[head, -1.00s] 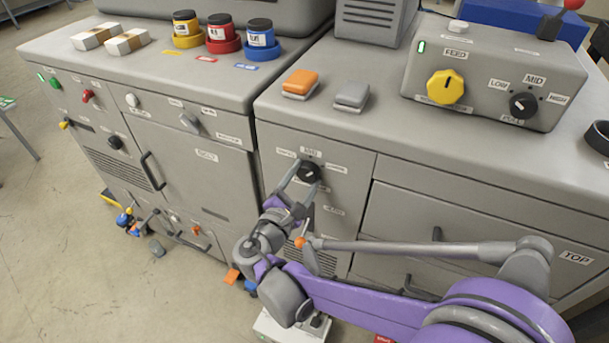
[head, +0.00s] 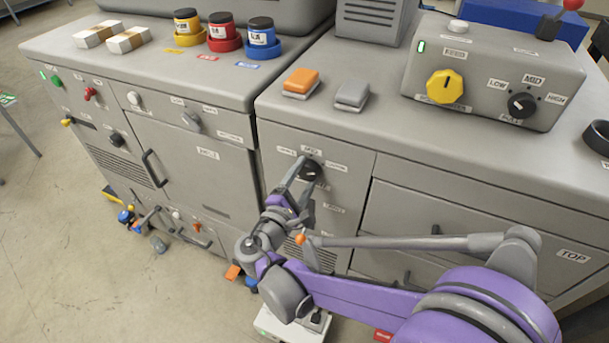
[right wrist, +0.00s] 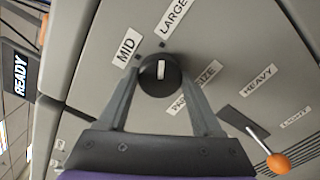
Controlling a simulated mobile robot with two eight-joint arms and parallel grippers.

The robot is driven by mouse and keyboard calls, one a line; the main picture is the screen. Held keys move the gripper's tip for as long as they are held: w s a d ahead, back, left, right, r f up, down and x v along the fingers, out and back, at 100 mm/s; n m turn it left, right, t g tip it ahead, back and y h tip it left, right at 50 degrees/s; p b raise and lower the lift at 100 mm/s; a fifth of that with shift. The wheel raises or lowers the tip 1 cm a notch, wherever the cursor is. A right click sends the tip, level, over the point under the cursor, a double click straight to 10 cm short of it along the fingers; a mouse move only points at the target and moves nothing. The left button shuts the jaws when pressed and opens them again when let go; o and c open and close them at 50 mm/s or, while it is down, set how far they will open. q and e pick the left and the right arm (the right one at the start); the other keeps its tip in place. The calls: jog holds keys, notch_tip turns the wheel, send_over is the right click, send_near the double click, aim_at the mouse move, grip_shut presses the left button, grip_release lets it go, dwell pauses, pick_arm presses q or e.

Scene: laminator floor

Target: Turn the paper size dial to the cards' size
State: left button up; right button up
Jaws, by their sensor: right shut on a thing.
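The paper size dial (head: 311,170) is a round black knob on the front panel of the right-hand cabinet. It also shows in the right wrist view (right wrist: 160,75), with MID and LARGE labels above it. Its white mark lines up roughly with the tick by LARGE. My right gripper (right wrist: 160,88) is shut on the dial, one finger on each side; it also shows in the head view (head: 306,180). Two banded pale stacks (head: 97,34) lie on the left cabinet's top; I cannot tell whether they are the cards. My left gripper is not in view.
An orange-tipped lever (right wrist: 278,164) with HEAVY and LIGHT labels sits close to my right gripper. A control box (head: 490,75) with a yellow knob stands on the cabinet top. Orange and grey buttons (head: 352,95) are near its front edge.

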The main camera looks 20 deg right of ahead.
jog(key=o, duration=1.4)
jog(key=v, duration=1.1)
jog(key=shift+d, duration=0.2)
